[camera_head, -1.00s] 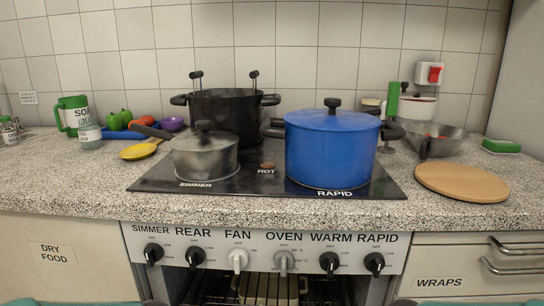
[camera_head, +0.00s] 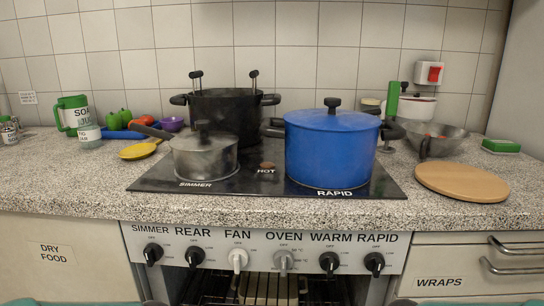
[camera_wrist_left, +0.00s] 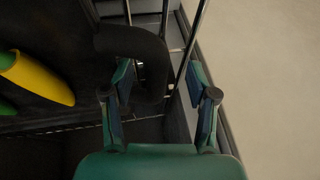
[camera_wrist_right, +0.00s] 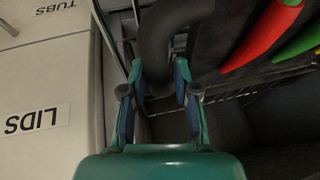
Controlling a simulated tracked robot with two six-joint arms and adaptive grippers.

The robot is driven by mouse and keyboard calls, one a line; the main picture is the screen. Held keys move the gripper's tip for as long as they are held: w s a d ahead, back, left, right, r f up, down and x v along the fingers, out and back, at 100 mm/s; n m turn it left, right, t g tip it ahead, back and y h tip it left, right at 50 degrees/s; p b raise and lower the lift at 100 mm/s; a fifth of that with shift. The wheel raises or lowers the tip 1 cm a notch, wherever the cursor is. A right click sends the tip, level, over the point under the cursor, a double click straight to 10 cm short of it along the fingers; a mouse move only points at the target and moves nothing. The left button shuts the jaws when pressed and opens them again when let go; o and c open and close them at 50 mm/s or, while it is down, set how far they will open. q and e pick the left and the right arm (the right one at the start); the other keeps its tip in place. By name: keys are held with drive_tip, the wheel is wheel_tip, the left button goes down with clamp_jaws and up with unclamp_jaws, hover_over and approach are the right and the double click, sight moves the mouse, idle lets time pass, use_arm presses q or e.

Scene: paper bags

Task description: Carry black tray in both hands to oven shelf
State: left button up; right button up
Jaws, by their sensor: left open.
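The black tray (camera_wrist_left: 62,38) shows in part in the left wrist view as a dark surface with a thick curved black handle. A yellow piece and a green piece lie on it. My left gripper (camera_wrist_left: 160,78) is open, with its fingers apart on either side of that handle. In the right wrist view, the tray's other black handle (camera_wrist_right: 157,45) stands between the fingers of my right gripper (camera_wrist_right: 158,75), which are closed in against it. Red and green pieces lie on the tray there. The head view shows neither gripper nor the tray. An oven (camera_head: 325,292) opens under the knob panel.
Wire racks and a pale item (camera_head: 272,288) show inside the oven. Above it, a blue pot (camera_head: 330,150), a black pot (camera_head: 225,118) and a grey saucepan (camera_head: 203,155) stand on the hob. A round wooden board (camera_head: 462,182) lies to the right. Drawers flank the oven.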

use_arm(q)
drive_tip(key=c, duration=0.6)
drive_tip(key=shift+o, duration=0.2)
use_arm(e)
drive_tip(key=o, duration=0.6)
drive_tip(key=shift+c, duration=0.4)
drive_tip(key=c, duration=0.5)
use_arm(q)
drive_tip(key=shift+r, duration=0.1)
drive_tip(key=v, duration=0.7)
drive_tip(key=shift+r, duration=0.2)
drive_tip(key=shift+s, duration=0.1)
